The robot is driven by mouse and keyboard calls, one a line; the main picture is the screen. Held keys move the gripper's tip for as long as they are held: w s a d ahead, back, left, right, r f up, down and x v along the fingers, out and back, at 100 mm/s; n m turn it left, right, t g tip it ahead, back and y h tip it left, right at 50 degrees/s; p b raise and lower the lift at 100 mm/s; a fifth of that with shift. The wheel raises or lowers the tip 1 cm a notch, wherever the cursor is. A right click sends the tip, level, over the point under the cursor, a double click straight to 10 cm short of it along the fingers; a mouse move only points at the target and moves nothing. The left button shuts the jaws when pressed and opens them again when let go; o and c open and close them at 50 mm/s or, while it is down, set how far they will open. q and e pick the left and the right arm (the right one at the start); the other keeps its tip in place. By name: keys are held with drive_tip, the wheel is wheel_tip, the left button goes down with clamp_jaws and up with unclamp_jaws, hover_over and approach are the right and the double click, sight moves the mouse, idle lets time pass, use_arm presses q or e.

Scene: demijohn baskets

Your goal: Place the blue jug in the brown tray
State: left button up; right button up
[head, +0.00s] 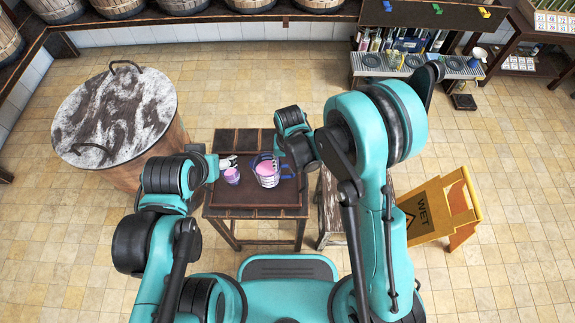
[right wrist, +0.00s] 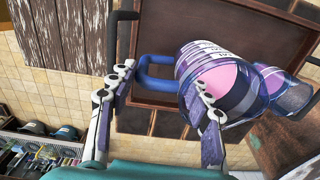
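The blue jug (head: 266,171), clear with blue trim and pink contents, overlaps the brown tray (head: 255,199) at the tray's far side. In the right wrist view the jug (right wrist: 216,78) has its blue handle between the fingers of my right gripper (right wrist: 160,85). Those fingers are apart; the right one overlaps the jug's wall, and contact is unclear. My right gripper is largely hidden behind its arm in the head view. My left gripper (head: 229,161) is close to a small purple cup (head: 232,176); its finger opening is unclear.
The tray lies on a small wooden table (head: 236,141). A round marble-topped barrel table (head: 115,115) stands to the left. A yellow wet-floor sign (head: 438,208) and a wooden bench (head: 330,205) stand to the right. Much of the tray's near part is bare.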

drive_tip(key=o, duration=0.4)
drive_tip(key=shift+c, duration=0.2)
drive_tip(key=shift+r, duration=0.1)
wheel_tip(320, 180, up, 12)
drive_tip(key=p, duration=0.4)
drive_tip(key=s+d+r+t, duration=0.3)
drive_tip(key=s+d+r, duration=0.2)
drive_tip(key=d+r, duration=0.2)
drive_tip(key=s+d+r+t, duration=0.4)
drive_tip(key=d+r, duration=0.3)
drive_tip(key=d, duration=0.3)
drive_tip(key=shift+s+d+r, duration=0.35)
drive_tip(key=shift+s+d, duration=0.05)
drive_tip(key=shift+s, duration=0.45)
drive_tip(key=shift+f, duration=0.3)
